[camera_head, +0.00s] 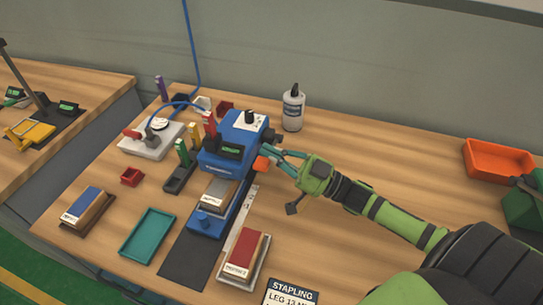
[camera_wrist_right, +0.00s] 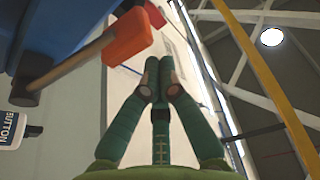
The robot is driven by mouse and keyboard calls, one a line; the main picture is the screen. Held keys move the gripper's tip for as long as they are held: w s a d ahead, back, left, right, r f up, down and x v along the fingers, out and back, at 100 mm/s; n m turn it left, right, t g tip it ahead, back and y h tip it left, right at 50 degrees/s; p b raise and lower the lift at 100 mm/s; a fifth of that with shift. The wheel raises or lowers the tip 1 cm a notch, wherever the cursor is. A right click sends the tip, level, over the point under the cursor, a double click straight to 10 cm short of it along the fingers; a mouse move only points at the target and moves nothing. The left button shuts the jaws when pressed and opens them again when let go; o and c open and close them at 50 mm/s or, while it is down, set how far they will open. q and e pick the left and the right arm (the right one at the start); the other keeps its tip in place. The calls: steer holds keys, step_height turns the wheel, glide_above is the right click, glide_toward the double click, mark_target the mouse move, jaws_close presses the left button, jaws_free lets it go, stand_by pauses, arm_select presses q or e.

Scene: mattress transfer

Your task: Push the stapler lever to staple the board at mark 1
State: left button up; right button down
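The stapler lever's orange-red knob (camera_head: 261,164) sticks out on the right side. In the right wrist view the lever (camera_wrist_right: 72,66) is a brown rod with the orange-red knob (camera_wrist_right: 127,38) at its end. My right gripper (camera_head: 268,151) is beside the knob, its fingertips close to the stapler. Its green fingers (camera_wrist_right: 159,68) are together and hold nothing visible. Contact with the knob cannot be told. My left gripper is out of view.
A glue bottle (camera_head: 293,108) stands behind the gripper. A red-topped block (camera_head: 244,257), a teal tray (camera_head: 147,235) and a blue-topped block (camera_head: 87,207) lie in front. A grey device (camera_head: 152,139) stands left.

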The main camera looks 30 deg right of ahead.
steer(key=shift+s+f, duration=0.15)
steer(key=shift+f, duration=0.8)
steer(key=f, duration=0.2)
steer(key=shift+s+a+f+b, duration=0.3)
steer(key=shift+f+b, duration=0.05)
steer(key=shift+f, duration=0.05)
stand_by(0.6)
